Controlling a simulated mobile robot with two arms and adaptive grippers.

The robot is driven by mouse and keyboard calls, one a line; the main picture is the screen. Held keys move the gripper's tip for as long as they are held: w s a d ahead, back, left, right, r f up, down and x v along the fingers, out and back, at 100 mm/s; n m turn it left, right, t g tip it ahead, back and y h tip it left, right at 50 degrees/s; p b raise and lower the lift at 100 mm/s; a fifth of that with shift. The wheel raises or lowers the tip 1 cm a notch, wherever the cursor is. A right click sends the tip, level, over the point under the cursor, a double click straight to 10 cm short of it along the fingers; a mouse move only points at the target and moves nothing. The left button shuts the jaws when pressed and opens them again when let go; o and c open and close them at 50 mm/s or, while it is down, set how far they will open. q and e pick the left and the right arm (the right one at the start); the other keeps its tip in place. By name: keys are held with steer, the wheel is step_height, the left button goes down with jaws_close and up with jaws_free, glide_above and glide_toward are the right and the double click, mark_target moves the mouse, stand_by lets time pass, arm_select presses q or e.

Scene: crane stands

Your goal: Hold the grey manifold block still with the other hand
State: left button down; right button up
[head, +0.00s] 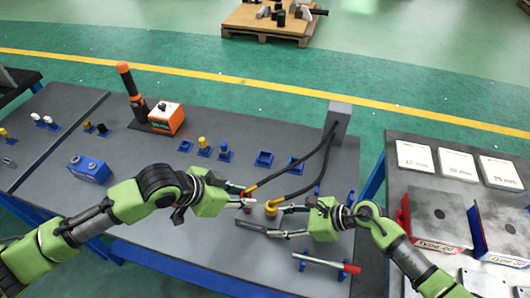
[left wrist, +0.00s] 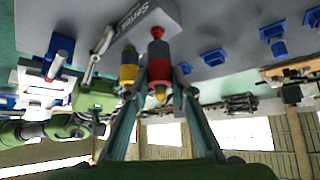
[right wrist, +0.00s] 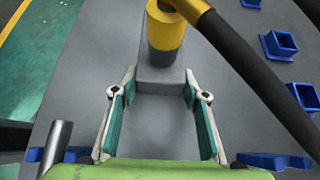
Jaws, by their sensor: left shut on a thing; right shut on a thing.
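The grey manifold block (head: 260,226) lies near the table's front edge; its labelled face shows in the left wrist view (left wrist: 150,18). My right gripper (head: 277,220) is shut on it, with one finger along each side, as the right wrist view shows. A yellow hose fitting (right wrist: 166,30) stands on the block. My left gripper (head: 241,191) is shut on a second hose fitting (left wrist: 158,50), red and dark with a yellow end. Its red end points down at the block. I cannot tell whether it touches the block.
Black hoses (head: 318,163) run from a grey upright box (head: 341,118) at the back right. Blue holders (head: 264,158) stand behind the block. A red-handled tool (head: 328,262) rests on blue supports at the front right. A blue box (head: 88,168) sits to the left.

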arm_select(q)
steer(key=shift+f, duration=1.05)
steer(key=c, duration=1.7)
jaws_free()
steer(key=shift+r, duration=0.1)
steer(key=shift+v, duration=2.5)
steer(key=v, duration=1.2)
steer(key=shift+a, duration=0.1)
arm_select(e)
steer(key=o, duration=1.4)
